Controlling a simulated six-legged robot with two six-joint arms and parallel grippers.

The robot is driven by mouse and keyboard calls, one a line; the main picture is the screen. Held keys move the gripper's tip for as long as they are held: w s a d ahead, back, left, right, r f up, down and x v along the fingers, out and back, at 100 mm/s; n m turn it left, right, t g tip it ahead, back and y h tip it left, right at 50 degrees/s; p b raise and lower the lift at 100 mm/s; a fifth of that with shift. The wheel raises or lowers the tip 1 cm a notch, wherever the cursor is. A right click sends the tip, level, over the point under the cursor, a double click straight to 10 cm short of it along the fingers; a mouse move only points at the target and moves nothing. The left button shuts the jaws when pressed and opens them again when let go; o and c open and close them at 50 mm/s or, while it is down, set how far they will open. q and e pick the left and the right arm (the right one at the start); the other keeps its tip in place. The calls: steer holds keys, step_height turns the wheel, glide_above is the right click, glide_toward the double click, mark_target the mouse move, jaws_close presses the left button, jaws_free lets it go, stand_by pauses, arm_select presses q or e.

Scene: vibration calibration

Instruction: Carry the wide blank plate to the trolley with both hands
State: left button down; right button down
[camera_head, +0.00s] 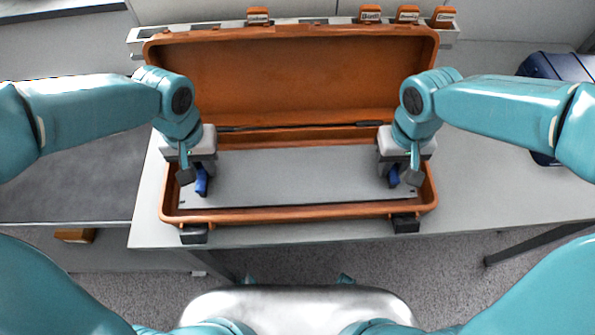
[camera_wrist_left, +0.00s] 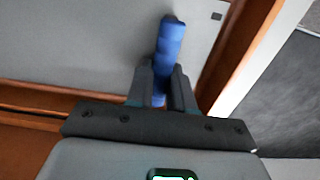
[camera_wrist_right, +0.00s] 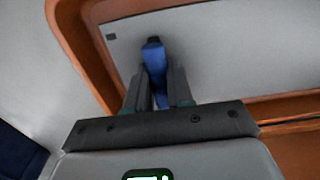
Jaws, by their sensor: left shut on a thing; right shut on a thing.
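The wide blank plate (camera_head: 290,178) is a flat grey sheet with a blue handle near each end. It lies inside an open orange case (camera_head: 300,212) on the table. My left gripper (camera_head: 194,180) is shut on the left blue handle (camera_wrist_left: 170,42), which stands up between its fingers in the left wrist view. My right gripper (camera_head: 403,178) is shut on the right blue handle (camera_wrist_right: 154,60). Both grippers point down into the case from above. The plate's back edge is partly hidden by my grippers. The trolley cannot be made out for certain.
The case lid (camera_head: 290,75) stands open at the back. Several small orange labelled blocks (camera_head: 370,14) sit on a rail behind it. A dark-topped surface (camera_head: 70,185) is at the left. A dark blue case (camera_head: 555,70) is at the right.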

arm_select(q)
steer(key=shift+r, duration=0.1)
arm_select(e)
steer(key=shift+r, duration=0.1)
